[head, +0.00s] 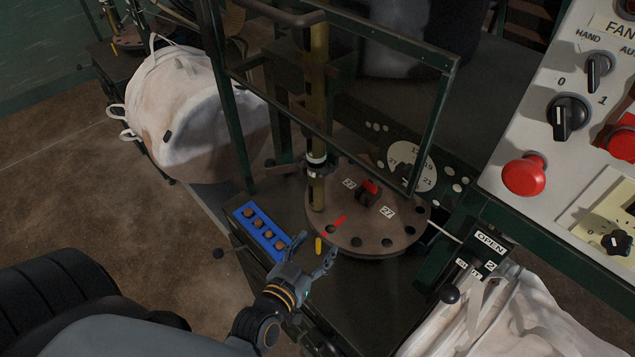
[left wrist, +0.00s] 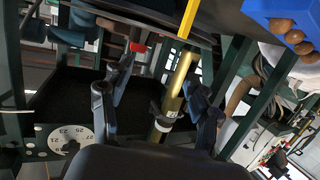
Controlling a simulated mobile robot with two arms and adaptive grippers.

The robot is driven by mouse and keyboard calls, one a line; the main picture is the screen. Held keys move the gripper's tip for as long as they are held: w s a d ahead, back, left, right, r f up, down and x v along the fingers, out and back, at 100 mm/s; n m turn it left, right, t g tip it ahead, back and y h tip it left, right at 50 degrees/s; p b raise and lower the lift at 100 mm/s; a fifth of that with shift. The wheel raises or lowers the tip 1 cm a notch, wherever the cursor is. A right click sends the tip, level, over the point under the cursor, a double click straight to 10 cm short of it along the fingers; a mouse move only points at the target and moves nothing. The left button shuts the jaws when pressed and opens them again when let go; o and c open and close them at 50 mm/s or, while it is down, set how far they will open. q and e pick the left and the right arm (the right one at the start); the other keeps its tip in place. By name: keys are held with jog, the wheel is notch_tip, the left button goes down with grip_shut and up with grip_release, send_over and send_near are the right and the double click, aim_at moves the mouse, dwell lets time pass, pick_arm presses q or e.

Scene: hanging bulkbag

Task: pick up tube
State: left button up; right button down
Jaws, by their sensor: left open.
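A tall brass-coloured tube (head: 318,110) stands upright at the left rim of a round brown disc (head: 385,222). Its lower end is near the disc's holes. In the left wrist view the tube (left wrist: 178,82) shows tilted, beyond and between my fingers. My left gripper (head: 315,252) is open and empty, in front of the disc and below the tube's lower end in the picture. It is apart from the tube. The fingers also show in the left wrist view (left wrist: 160,85). My right gripper does not show.
A blue tray (head: 243,213) with several brown balls lies left of the disc. A dark green frame (head: 443,110) stands around the tube. A control panel (head: 545,140) is at right. White bulk bags hang at left (head: 195,110) and lower right (head: 500,320).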

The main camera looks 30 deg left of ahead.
aim_at(314, 194)
pick_arm(q)
jog(key=a+r+n+t+y, duration=0.2)
jog(key=a+r+y, duration=0.1)
jog(key=a+y, duration=0.1)
jog(key=p+x, duration=0.1)
jog(key=x, duration=0.7)
jog(key=shift+w+d+r+p, duration=0.1)
jog(key=shift+d+r+p, duration=0.1)
jog(key=shift+p, duration=0.2)
jog(key=shift+w+r, duration=0.1)
jog(key=shift+w, duration=0.2)
jog(key=p+x, duration=0.1)
jog(key=x, duration=0.2)
jog(key=shift+w+a+r+p, duration=0.1)
jog(key=shift+w+r+p, duration=0.15)
jog(key=shift+w+p, duration=0.1)
jog(key=shift+w+a+f, duration=0.15)
jog(key=shift+w, duration=0.3)
jog(key=shift+s, duration=0.1)
jog(key=shift+c, duration=1.3)
grip_shut()
